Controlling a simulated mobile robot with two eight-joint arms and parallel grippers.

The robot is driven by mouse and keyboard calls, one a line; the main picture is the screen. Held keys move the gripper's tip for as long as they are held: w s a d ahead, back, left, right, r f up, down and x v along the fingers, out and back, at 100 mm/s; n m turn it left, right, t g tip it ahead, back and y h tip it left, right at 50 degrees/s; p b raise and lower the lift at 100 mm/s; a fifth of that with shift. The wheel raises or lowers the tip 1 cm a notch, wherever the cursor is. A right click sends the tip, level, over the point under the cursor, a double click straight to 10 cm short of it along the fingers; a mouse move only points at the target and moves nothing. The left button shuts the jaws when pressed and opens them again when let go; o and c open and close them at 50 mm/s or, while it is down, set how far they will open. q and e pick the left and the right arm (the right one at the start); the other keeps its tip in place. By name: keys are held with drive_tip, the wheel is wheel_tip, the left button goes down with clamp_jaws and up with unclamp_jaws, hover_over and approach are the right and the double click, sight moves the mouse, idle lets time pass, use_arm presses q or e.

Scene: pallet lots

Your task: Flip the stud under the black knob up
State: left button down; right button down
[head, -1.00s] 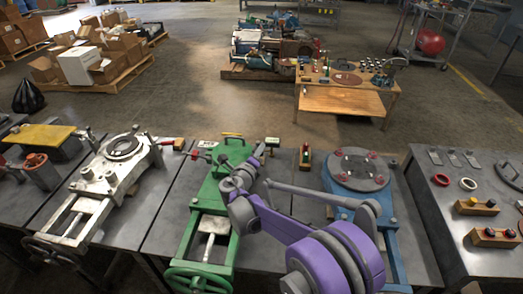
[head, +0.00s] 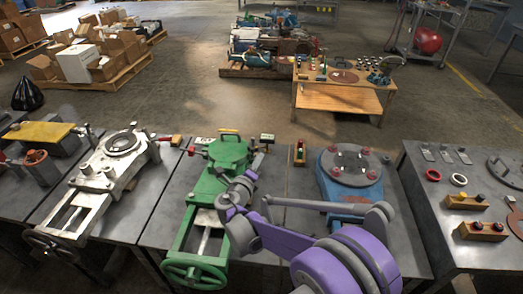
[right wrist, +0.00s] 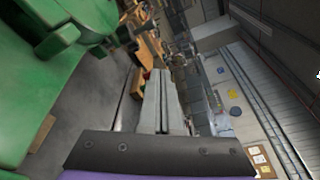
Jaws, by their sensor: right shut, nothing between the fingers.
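On the right table two wooden blocks carry small knobs. The farther block (head: 465,203) has a yellowish knob and a black knob (head: 480,198). The nearer block (head: 482,233) has dark, reddish knobs. The stud under the black knob is too small to make out, so its position cannot be told. My right gripper (head: 251,176) is by the green vise, well left of the blocks and away from them. In the right wrist view its fingers (right wrist: 161,78) are together and empty, beside green metal. My left gripper is not in view.
The green vise (head: 222,153), white vise (head: 123,146) and blue rotary table (head: 349,168) stand on the benches. Metal plates (head: 445,152) and red and white rings lie on the right table (head: 430,200). A wooden table (head: 343,97) stands behind on open floor.

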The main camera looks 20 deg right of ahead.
drive_tip(key=v, duration=0.4)
drive_tip(key=shift+s+a+f, duration=0.15)
drive_tip(key=shift+a+f, duration=0.05)
drive_tip(key=shift+f, duration=0.1)
